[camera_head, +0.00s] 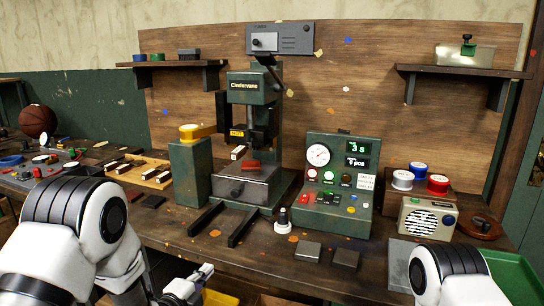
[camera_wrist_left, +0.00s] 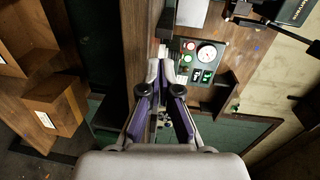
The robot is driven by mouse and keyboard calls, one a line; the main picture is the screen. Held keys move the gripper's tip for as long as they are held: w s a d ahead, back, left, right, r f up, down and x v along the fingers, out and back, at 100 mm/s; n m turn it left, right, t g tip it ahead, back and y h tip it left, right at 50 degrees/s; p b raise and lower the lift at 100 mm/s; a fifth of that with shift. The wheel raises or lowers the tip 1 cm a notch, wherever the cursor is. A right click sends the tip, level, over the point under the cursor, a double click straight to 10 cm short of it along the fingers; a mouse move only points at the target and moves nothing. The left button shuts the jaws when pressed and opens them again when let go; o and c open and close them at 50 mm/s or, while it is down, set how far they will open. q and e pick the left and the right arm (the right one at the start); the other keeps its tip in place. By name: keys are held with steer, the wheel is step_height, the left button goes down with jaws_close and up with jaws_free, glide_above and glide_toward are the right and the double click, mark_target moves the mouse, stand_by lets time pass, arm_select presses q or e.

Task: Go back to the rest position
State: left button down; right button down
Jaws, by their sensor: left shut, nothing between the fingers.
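My left arm comes in from the left in the head view. Its gripper (camera_head: 205,272) is low in the picture, in front of the bench's front edge. In the left wrist view my left gripper (camera_wrist_left: 160,70) has its fingertips together with nothing between them. The bench edge and the control box lie beyond the fingers there. My right arm shows only as a white and black link at the lower right of the head view. My right gripper is out of the picture.
The workbench (camera_head: 180,225) holds a green press (camera_head: 255,90), a control box (camera_head: 335,180), a radio (camera_head: 428,217), a wooden tray (camera_head: 150,180) and a basketball (camera_head: 37,120). Dark blocks (camera_head: 346,259) lie near its front edge. A green tray (camera_head: 515,275) stands at the right.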

arm_select(q)
steer(key=s+a+f+n+g+y+p, duration=0.2)
steer(key=s+a+f+n+g, duration=0.15)
steer(key=s+f, duration=0.7)
steer(key=s+a+f+n+g+y+p, duration=0.15)
steer(key=s+f+n+g, duration=0.35)
steer(key=s+f, duration=0.55)
steer(key=s+a+f+n+g+y, duration=0.1)
steer(key=s+a+n+g, duration=0.1)
steer(key=s+n, duration=0.4)
steer(key=s+a+f+n+g+y, duration=0.1)
steer(key=s+n+g, duration=0.4)
steer(key=s, duration=0.8)
steer(key=shift+a+n, duration=0.35)
steer(key=shift+n, duration=0.9)
